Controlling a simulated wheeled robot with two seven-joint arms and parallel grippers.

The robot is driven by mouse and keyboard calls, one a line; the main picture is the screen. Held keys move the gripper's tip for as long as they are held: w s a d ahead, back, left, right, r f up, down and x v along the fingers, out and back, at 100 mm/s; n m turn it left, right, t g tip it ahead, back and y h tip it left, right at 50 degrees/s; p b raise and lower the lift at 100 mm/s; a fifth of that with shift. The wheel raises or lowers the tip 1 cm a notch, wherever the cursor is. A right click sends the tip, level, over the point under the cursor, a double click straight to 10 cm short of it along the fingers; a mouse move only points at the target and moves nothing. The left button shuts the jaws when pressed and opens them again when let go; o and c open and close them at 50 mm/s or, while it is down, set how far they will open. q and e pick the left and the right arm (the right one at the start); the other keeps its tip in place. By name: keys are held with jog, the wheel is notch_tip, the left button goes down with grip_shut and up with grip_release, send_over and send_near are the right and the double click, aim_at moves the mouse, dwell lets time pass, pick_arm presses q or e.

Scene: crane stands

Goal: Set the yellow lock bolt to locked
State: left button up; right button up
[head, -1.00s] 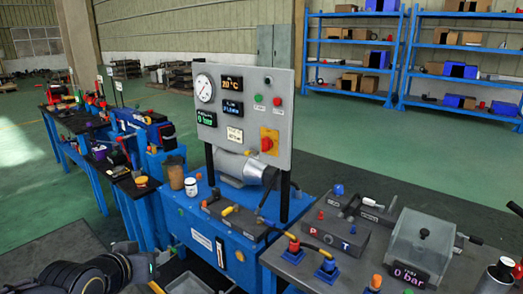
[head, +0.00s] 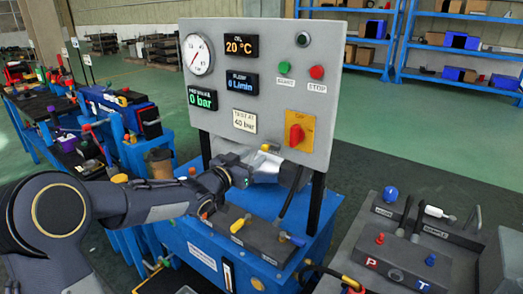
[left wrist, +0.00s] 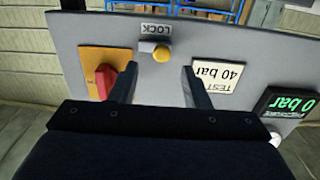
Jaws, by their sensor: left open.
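The yellow lock bolt (head: 265,147) shows as a small yellow knob at the lower edge of the grey panel (head: 350,85). In the left wrist view, which is upside down, the yellow bolt (left wrist: 161,54) sits beside a LOCK label. My left gripper (head: 243,170) reaches to just below the panel's lower part. In the left wrist view its fingers (left wrist: 155,85) are spread and empty, with the bolt beyond the gap between them and apart from both. Whether the bolt is slid or turned cannot be told. My right gripper is out of view.
A red rotary switch (head: 296,133) on an orange plate is close to the bolt; in the wrist view the switch (left wrist: 103,82) is near one finger. A TEST AT 40 bar label (head: 244,121) is on the other side. A blue bench (head: 240,265) with hoses lies below.

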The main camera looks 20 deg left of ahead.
aim_at(263, 149)
pick_arm(q)
jog(key=shift+x, duration=2.35)
jog(key=shift+a, duration=0.1)
jog(key=shift+c, duration=0.3)
grip_shut()
